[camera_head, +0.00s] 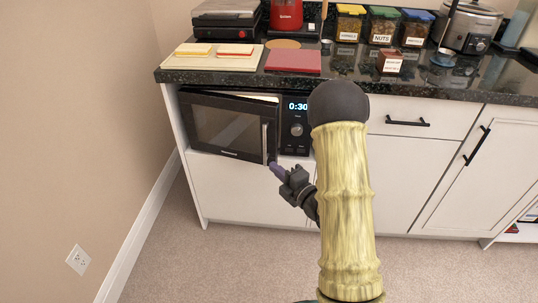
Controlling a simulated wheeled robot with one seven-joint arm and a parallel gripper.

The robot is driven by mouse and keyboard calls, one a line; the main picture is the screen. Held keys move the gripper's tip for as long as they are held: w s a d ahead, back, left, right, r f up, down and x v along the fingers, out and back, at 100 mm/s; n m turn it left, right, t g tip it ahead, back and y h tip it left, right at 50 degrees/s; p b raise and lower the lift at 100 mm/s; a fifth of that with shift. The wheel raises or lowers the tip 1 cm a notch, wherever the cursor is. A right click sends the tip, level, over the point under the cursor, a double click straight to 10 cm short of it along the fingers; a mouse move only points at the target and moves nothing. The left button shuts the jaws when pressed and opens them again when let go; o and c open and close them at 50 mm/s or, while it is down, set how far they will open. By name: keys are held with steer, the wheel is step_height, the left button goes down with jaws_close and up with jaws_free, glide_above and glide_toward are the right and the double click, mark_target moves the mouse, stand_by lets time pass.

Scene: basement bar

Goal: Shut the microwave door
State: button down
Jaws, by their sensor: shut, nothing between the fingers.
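The microwave (294,128) is black and built into the white cabinet under the counter's left end. Its display reads 0:30. The microwave door (226,128) has a dark window and a silver vertical handle near its right edge. It stands partly open, hinged at the left, with its right edge swung out and a lit interior showing above it. My gripper (277,171) is shut and empty, just below and beside the lower right corner of the door. I cannot tell whether it touches the door. My arm hides part of the cabinet right of the microwave.
The dark stone counter (420,95) holds a grill press (228,14), cutting boards, a red board (293,61), several labelled jars (384,26) and a cooker (470,26). A wall (80,120) stands close on the left. The carpet (230,265) in front is clear.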

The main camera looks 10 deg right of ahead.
steer(key=w, duration=0.7)
steer(key=shift+w+a+b, duration=0.35)
steer(key=shift+b, duration=0.05)
